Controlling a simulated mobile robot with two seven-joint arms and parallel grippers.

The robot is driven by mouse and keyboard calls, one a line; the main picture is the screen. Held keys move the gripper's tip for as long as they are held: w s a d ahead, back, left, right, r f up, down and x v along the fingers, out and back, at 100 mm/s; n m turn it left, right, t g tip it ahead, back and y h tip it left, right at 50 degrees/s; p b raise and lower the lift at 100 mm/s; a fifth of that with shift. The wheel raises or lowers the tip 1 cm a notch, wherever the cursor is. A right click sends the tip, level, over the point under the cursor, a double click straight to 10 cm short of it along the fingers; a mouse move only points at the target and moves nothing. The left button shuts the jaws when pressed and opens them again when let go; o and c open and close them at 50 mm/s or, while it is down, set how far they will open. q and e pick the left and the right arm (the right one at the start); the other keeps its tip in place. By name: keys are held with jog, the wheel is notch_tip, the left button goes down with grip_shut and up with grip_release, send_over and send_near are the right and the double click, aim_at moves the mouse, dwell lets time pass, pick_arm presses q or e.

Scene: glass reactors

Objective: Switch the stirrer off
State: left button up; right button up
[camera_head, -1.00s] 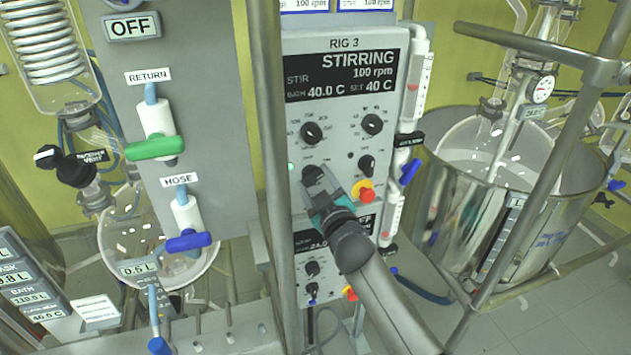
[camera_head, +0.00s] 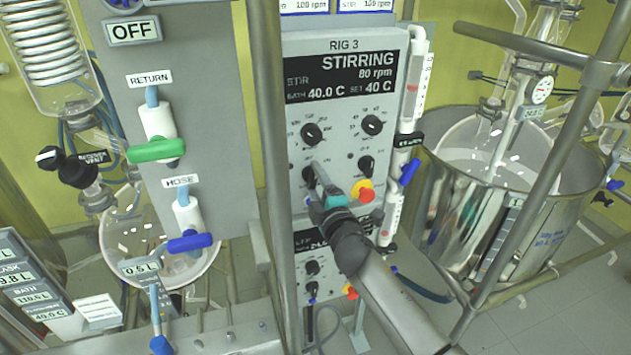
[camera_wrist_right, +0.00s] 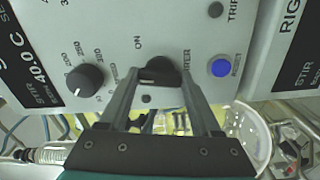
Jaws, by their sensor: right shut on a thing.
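The RIG 3 control box (camera_head: 385,45) stands in the middle of the head view. Its display (camera_head: 345,72) reads STIRRING, 80 rpm, bath 40.0 C, set 40 C. The black stirrer switch knob (camera_head: 308,173) is at the lower left of the upper panel, partly covered by my right gripper (camera_head: 319,176). In the right wrist view the same knob (camera_wrist_right: 159,72) sits between the fingertips (camera_wrist_right: 158,84), with ON printed beside it. The right gripper is shut on this knob. My left gripper is not in view.
Other dials (camera_head: 312,134) and a red button on yellow (camera_head: 366,194) are close to the gripper. A blue reset button (camera_wrist_right: 220,68) is beside the knob. A metal post (camera_head: 268,120) runs left of the box; a steel bath (camera_head: 480,235) stands right.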

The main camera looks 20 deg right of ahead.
jog(key=shift+n, duration=0.9)
jog(key=o, duration=1.4)
jog(key=shift+s, duration=0.1)
jog(key=shift+s, duration=0.6)
jog(key=s, duration=0.9)
jog(key=s+b, duration=0.1)
jog(key=s, duration=0.4)
jog(key=shift+d, duration=0.3)
